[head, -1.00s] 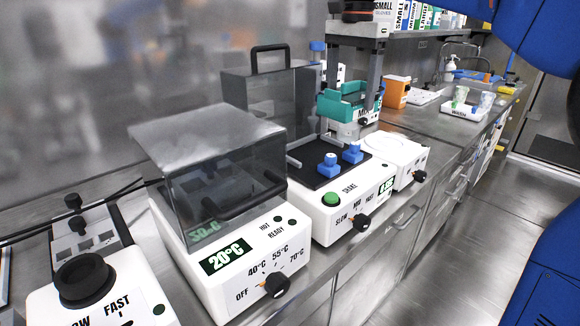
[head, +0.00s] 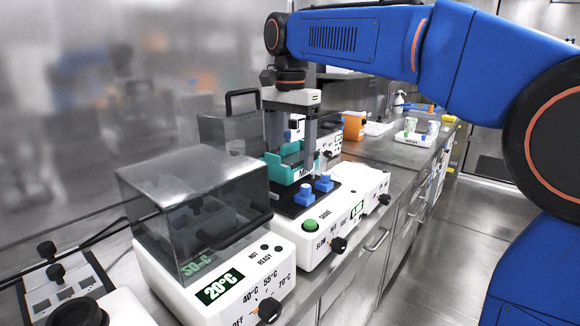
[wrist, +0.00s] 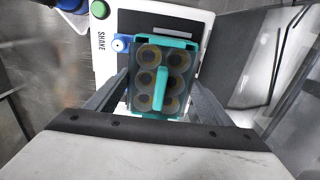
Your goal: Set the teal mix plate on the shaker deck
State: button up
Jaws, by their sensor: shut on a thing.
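The teal mix plate (head: 284,168) is held level between the two fingers of my gripper (head: 291,150), over the black deck (head: 287,207) of the white shaker (head: 318,236). In the wrist view the plate (wrist: 140,112) shows several round wells and a teal bar across its middle. My fingers close on its two sides (wrist: 160,92). Two blue clamps, one at the front (head: 304,194) and one beside it (head: 323,183), stand on the deck in front of the plate.
A heater with a smoky lid (head: 195,180) stands in front of the shaker. A dark handled cover (head: 228,132) stands behind on the left. An orange box (head: 354,126) and a white tray (head: 415,139) lie farther back.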

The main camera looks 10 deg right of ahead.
aim_at(291, 155)
jog(key=shift+f, duration=1.8)
jog(key=o, duration=1.1)
jog(key=shift+f, duration=0.1)
notch_tip(291, 155, up, 12)
jog(key=shift+r, duration=0.15)
jog(key=s+d+f+n+t, duration=0.1)
jog(key=s+d+f+n, duration=0.2)
jog(key=s+d+f, duration=0.4)
jog(key=s+d+f+n+t, duration=0.2)
jog(key=s+d+f, duration=0.6)
jog(key=f, duration=0.7)
jog(key=s+d+f+n+t, duration=0.1)
jog(key=s+d+f+n, duration=0.3)
jog(key=s+d+f, duration=0.3)
jog(key=s+f, duration=0.4)
jog(key=shift+s+d+t, duration=0.15)
jog(key=shift+s+t, duration=0.1)
jog(key=shift+t, duration=0.15)
